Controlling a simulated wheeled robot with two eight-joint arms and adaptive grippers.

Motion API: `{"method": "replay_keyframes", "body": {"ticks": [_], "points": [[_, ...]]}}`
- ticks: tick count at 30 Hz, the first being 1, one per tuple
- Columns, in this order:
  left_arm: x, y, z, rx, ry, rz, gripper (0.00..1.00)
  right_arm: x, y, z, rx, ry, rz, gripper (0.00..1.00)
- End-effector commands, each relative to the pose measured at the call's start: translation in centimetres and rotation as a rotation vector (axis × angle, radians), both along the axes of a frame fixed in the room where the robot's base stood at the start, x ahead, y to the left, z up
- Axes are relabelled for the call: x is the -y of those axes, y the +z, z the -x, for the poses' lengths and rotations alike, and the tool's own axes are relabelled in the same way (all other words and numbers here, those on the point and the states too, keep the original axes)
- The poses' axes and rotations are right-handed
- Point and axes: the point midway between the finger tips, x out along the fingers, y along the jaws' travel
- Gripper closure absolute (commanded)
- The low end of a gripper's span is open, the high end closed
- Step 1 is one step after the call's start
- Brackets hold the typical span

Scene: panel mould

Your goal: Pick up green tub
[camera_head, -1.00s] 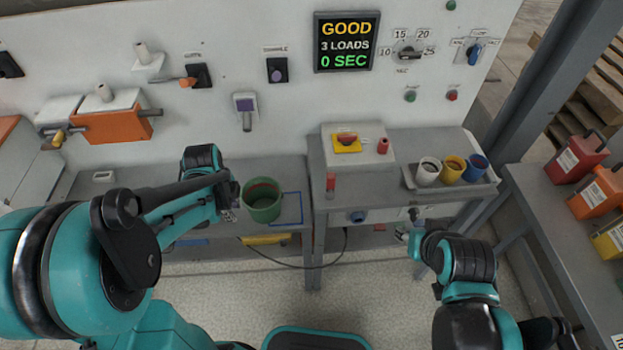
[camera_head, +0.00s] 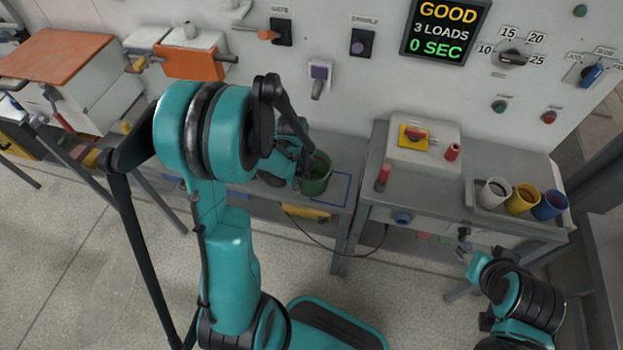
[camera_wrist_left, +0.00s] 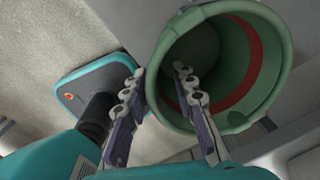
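The green tub (camera_head: 318,178) stands on the grey bench by a blue outline, with a dark red band inside. In the left wrist view its open mouth (camera_wrist_left: 250,45) faces the camera. My left gripper (camera_wrist_left: 160,72) is at its near wall, one finger outside the rim and the other over the mouth. The fingers are apart, with the wall between them; a firm hold does not show. In the head view my left arm partly hides the tub and that gripper (camera_head: 304,178). My right gripper (camera_head: 464,248) is small, in front of the right-hand bench, away from the tub.
A tray (camera_head: 520,226) with white, yellow and blue cups is on the right-hand bench, beside a control box (camera_head: 424,152) with a red-and-yellow switch. The panel wall with switches and a display (camera_head: 445,30) stands behind. A cable hangs below the benches.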

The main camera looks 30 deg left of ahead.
Motion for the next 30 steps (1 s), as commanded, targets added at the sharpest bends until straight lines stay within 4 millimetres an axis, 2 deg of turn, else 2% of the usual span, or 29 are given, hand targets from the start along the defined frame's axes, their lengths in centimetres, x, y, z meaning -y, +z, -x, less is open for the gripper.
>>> {"method": "replay_keyframes", "body": {"ticks": [4, 5, 7, 8, 22, 26, 30], "points": [[0.0, 0.1, 0.0, 0.000, 0.000, 0.000, 0.73, 0.0, 0.1, 0.0, 0.000, 0.000, 0.000, 0.60], [0.0, 0.1, 0.0, 0.000, 0.000, 0.000, 0.79, 0.0, 0.2, 0.0, 0.000, 0.000, 0.000, 0.60], [0.0, 0.1, 0.0, 0.000, 0.000, 0.000, 0.97, 0.0, 0.2, 0.0, 0.000, 0.000, 0.000, 0.60], [0.0, 0.2, 0.0, 0.000, 0.000, 0.000, 1.00, 0.0, 0.2, 0.0, 0.000, 0.000, 0.000, 0.60], [0.0, 0.5, 0.0, 0.000, 0.000, 0.000, 1.00, 0.0, 0.3, 0.0, 0.000, 0.000, 0.000, 0.60], [0.0, 1.6, 0.0, 0.000, 0.000, 0.000, 1.00, 0.0, 0.9, 0.0, 0.000, 0.000, 0.000, 0.60], [0.0, 4.1, 0.0, 0.000, 0.000, 0.000, 1.00, 0.0, 2.2, 0.0, 0.000, 0.000, 0.000, 0.60]]}}
